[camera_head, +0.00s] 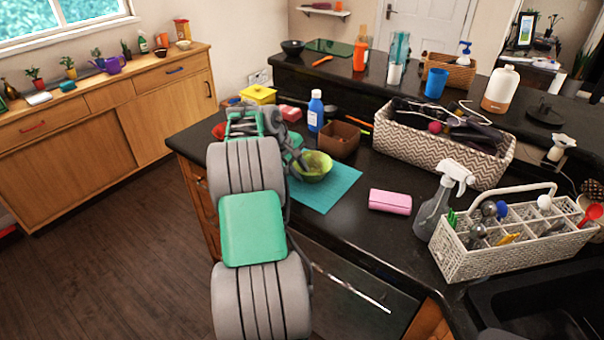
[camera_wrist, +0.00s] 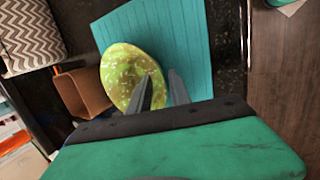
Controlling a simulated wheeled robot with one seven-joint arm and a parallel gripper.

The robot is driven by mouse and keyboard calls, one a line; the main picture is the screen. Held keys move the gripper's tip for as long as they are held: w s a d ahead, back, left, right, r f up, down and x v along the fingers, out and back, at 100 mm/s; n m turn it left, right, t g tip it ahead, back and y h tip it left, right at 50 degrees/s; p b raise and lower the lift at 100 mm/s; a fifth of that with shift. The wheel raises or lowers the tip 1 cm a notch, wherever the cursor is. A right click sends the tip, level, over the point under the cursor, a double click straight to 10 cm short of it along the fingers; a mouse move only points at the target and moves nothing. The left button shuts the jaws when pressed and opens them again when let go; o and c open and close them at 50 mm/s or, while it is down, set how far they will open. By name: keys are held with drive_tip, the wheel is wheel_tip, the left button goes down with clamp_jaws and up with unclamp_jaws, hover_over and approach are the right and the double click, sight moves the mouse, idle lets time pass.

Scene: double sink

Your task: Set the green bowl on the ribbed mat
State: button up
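The green bowl (camera_head: 316,170) is speckled yellow-green. In the head view it appears over the back left part of the teal ribbed mat (camera_head: 335,195). In the wrist view the bowl (camera_wrist: 122,70) overlaps one edge of the mat (camera_wrist: 185,40), partly beyond it. My gripper (camera_wrist: 160,80) has one finger inside the bowl and one outside, with the bowl's wall between them. The fingers are close together and look shut on the wall. I cannot tell whether the bowl's base touches the mat. In the head view my arm hides part of the mat's left side.
A brown box (camera_head: 339,139) stands just behind the bowl, and a blue bottle (camera_head: 316,111) stands behind that. A pink sponge (camera_head: 390,201) lies right of the mat. A spray bottle (camera_head: 441,205) and a white cutlery caddy (camera_head: 470,262) stand further right. The mat's front part is clear.

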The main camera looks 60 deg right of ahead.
drive_tip(key=v, duration=1.1)
drive_tip(key=w+a+r+n+t, duration=0.15)
drive_tip(key=w+a, duration=0.35)
drive_tip(key=a, duration=0.7)
drive_tip(key=w+a+r+t, duration=0.25)
drive_tip(key=w+a, duration=0.25)
drive_tip(key=a, duration=0.7)
drive_tip(key=s+a+f+y, duration=0.1)
drive_tip(key=s+a+f, duration=0.1)
drive_tip(key=a, duration=0.7)
drive_tip(key=s+a+f+t+y, duration=0.1)
drive_tip(key=s+a+f+y, duration=0.1)
drive_tip(key=a, duration=0.8)
drive_tip(key=s+a+f+n+t+y, duration=0.1)
drive_tip(key=s+a+f, duration=0.2)
drive_tip(key=a, duration=0.7)
drive_tip(key=shift+s+f+y+p, duration=0.25)
drive_tip(key=shift+s+y+p, duration=0.1)
drive_tip(key=shift+s, duration=0.3)
drive_tip(key=shift+s+d, duration=0.15)
drive_tip(key=shift+d, duration=0.1)
